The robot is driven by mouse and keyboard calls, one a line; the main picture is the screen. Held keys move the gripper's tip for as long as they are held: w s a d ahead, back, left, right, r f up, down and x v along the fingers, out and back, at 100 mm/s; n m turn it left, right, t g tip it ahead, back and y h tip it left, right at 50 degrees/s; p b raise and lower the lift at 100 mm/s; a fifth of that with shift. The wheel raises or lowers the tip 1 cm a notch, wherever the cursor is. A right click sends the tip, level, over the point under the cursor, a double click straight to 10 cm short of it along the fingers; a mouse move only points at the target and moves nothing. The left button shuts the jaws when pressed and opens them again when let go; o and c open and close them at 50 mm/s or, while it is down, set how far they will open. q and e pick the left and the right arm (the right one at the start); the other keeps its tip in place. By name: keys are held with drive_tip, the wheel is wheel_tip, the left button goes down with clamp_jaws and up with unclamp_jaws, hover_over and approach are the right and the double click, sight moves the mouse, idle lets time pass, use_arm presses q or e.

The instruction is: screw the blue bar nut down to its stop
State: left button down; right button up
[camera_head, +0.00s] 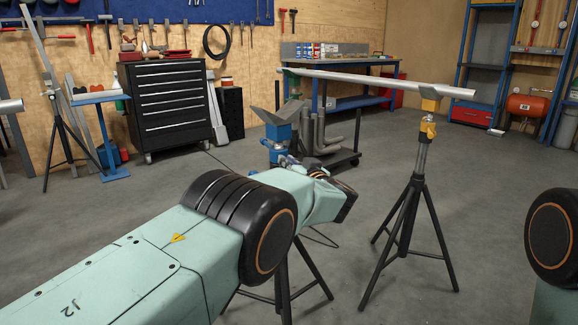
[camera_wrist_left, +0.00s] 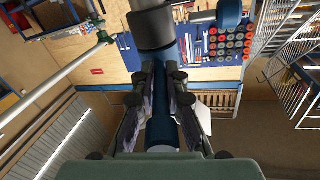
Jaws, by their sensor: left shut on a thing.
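The blue stand (camera_head: 279,132) stands in front of my left arm, with an empty grey V-shaped head on top. The blue bar nut (camera_head: 270,145) is just under that head, mostly hidden by my gripper. My left gripper (camera_head: 284,160) is at the nut, and my arm covers part of the stand below. In the left wrist view, the two fingers (camera_wrist_left: 164,108) are shut on a dark blue bar (camera_wrist_left: 160,130) running between them, and a dark cylinder (camera_wrist_left: 151,28) is just beyond. The thread and the gap to the stop cannot be made out. My right gripper is not in view.
A long silver pipe (camera_head: 380,83) rests on the yellow-topped tripod stand (camera_head: 428,106) to the right, its far end near a green support (camera_head: 292,84). A black tool cabinet (camera_head: 170,100) and a blue workbench (camera_head: 345,65) stand behind. Floor between the stands is mostly clear.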

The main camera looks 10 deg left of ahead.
use_arm(q)
drive_tip(key=shift+w+d, duration=0.1)
drive_tip(key=shift+d, duration=0.05)
idle(0.5)
drive_tip(key=c, duration=1.4)
unclamp_jaws()
drive_tip(key=shift+o, duration=0.2)
